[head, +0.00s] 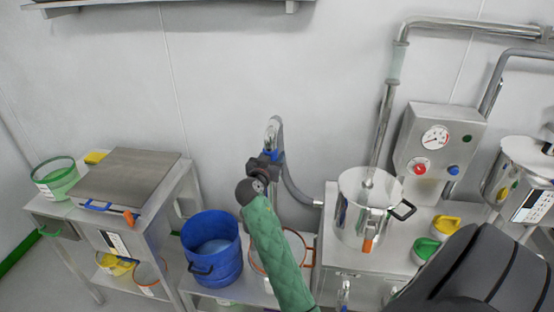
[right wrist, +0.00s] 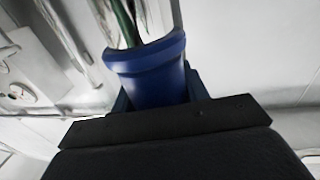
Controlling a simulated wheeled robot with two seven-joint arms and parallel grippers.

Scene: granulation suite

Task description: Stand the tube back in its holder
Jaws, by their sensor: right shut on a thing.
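The tube (head: 274,132) is a shiny metal piece with a blue collar, in front of the back wall in the head view. A grey hose (head: 287,180) curves down from it toward the steel bench. My right gripper (head: 267,158) is shut on it at the blue collar, at the end of the green-sleeved arm. In the right wrist view the blue collar (right wrist: 150,75) sits between the fingers, with the shiny metal beyond it. The tube's lower end is hidden behind the gripper and arm. I cannot make out the holder. My left gripper is not in view.
A blue bucket (head: 211,247) stands left of my arm. A steel pot (head: 361,215) and a gauge panel (head: 434,146) are on the bench to the right. A steel table (head: 128,178) with a green tub (head: 56,179) is at left.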

